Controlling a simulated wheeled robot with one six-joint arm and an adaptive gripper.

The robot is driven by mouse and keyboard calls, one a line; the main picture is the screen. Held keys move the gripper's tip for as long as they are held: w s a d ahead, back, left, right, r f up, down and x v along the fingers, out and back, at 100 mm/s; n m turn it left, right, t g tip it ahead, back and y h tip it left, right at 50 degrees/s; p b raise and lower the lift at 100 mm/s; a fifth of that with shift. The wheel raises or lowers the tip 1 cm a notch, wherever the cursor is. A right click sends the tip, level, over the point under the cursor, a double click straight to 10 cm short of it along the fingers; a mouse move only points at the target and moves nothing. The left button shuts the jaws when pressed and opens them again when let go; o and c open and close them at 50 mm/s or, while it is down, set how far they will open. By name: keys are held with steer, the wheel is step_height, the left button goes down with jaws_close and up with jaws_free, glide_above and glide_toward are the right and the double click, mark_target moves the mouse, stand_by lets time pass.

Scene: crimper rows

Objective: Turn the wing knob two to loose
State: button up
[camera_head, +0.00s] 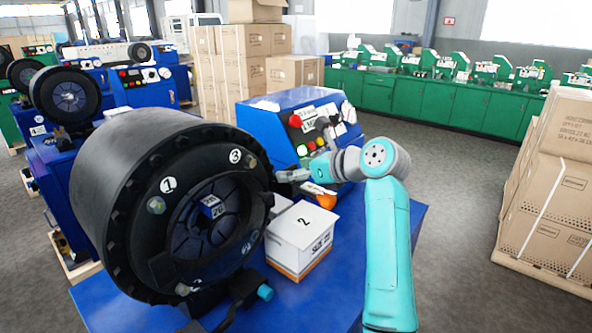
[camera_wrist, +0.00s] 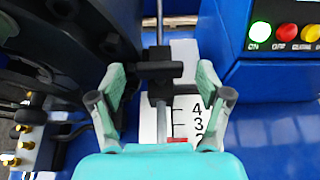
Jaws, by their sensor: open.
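The crimper head (camera_head: 172,160) is a big black drum at left, its ring face marked 1, 2 and 3. A small metal bolt-like part (camera_head: 183,289) sits beside mark 2. I cannot tell surely which part is wing knob two. In the wrist view a black winged knob or clamp (camera_wrist: 155,70) sits on a thin metal rod, above a white scale (camera_wrist: 182,110) with numbers. My gripper (camera_head: 289,176) is at the right of the drum. In the wrist view my gripper (camera_wrist: 160,82) is open, its fingers on both sides of the black part, with no clear contact.
A white box (camera_head: 300,240) marked 2 stands on the blue table (camera_head: 330,295) below my arm. The blue control panel (camera_head: 310,120) with coloured buttons is behind; its lit buttons show in the wrist view. Brass fittings (camera_wrist: 22,145) are at the wrist view's lower left.

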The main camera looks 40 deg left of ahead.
steer(key=c, duration=1.2)
steer(key=shift+o, duration=0.2)
steer(key=shift+w+g, duration=0.1)
steer(key=shift+g, duration=0.2)
steer(key=shift+w+n+g+h, duration=0.2)
steer(key=shift+n+g+h, duration=0.05)
steer(key=shift+n+g, duration=0.95)
steer(key=shift+w+n+g+h, duration=0.2)
steer(key=shift+n+g+h, duration=0.05)
steer(key=shift+n+g, duration=0.95)
steer(key=shift+o, duration=0.3)
steer(key=shift+w+a+r+n+g+h, duration=0.1)
steer(key=shift+w+n+g+h, duration=0.1)
steer(key=shift+n+g, duration=0.3)
steer(key=shift+w+a+n+g+h, duration=0.1)
steer(key=shift+n+g+h, duration=0.1)
steer(key=shift+n+g, duration=0.25)
steer(key=shift+s+d+n+g, duration=0.1)
steer(key=shift+n+g, duration=0.25)
steer(key=shift+g, duration=0.2)
steer(key=shift+c, duration=0.3)
